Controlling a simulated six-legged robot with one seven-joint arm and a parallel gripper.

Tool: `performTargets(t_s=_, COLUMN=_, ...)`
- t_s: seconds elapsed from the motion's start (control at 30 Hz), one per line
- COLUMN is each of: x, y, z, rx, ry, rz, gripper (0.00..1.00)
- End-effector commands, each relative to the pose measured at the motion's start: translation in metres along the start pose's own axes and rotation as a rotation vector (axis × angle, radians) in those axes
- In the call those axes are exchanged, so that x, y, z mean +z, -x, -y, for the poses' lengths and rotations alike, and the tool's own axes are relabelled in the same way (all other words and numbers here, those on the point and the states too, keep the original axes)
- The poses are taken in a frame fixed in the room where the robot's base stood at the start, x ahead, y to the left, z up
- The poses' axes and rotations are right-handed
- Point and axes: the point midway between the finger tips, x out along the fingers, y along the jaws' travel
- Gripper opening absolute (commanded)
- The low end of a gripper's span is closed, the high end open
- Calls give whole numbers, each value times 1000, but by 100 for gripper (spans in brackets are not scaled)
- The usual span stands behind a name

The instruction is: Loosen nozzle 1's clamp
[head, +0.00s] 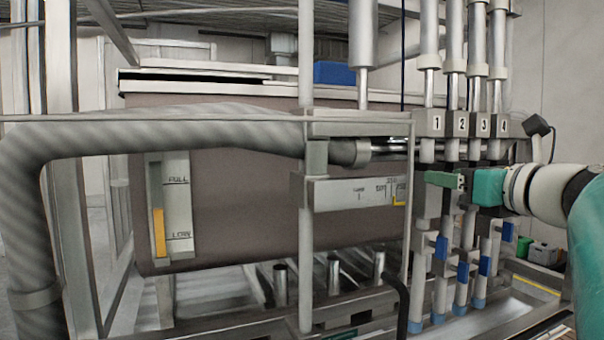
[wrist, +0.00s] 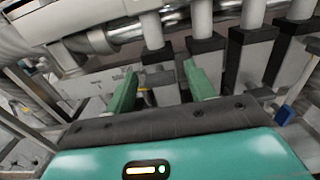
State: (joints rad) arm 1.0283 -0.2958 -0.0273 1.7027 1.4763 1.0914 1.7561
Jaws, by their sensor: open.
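Nozzle 1 hangs below the block marked 1 (head: 437,123) as the leftmost of the row in the head view. A blue lever (head: 441,247) sits low on this column; I cannot tell if it is the clamp. My gripper (head: 440,180) reaches in from the right at mid-height, above the blue lever, and partly covers the columns. In the wrist view my gripper (wrist: 161,82) has its two green fingers spread wide. A column with a dark collar (wrist: 157,57) and grey block shows between or just beyond them. I see no contact.
Columns marked 2 (head: 461,124), 3 (head: 482,124) and 4 (head: 502,125) stand close on the right, with their own blue levers. A brown hopper (head: 245,190) lies left, with a thick grey hose (head: 200,125) before it. An upright post (head: 306,240) stands left of the nozzles.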

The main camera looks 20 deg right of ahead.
Motion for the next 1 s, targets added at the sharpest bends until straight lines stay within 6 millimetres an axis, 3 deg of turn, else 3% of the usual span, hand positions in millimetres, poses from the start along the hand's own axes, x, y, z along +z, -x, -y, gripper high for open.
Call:
performTargets(t_s=0.07, x=0, y=1, z=0, rx=-1, ry=0, rz=0, gripper=55)
performTargets(t_s=0.3, x=0, y=0, z=0, rx=0, ry=0, rz=0, gripper=10)
performTargets(t_s=0.67, x=-1, y=-3, z=0, rx=3, ry=27, rz=-1, gripper=10)
performTargets(t_s=1.0, x=-1, y=-4, z=-2, rx=6, ry=212, rz=-1, gripper=10)
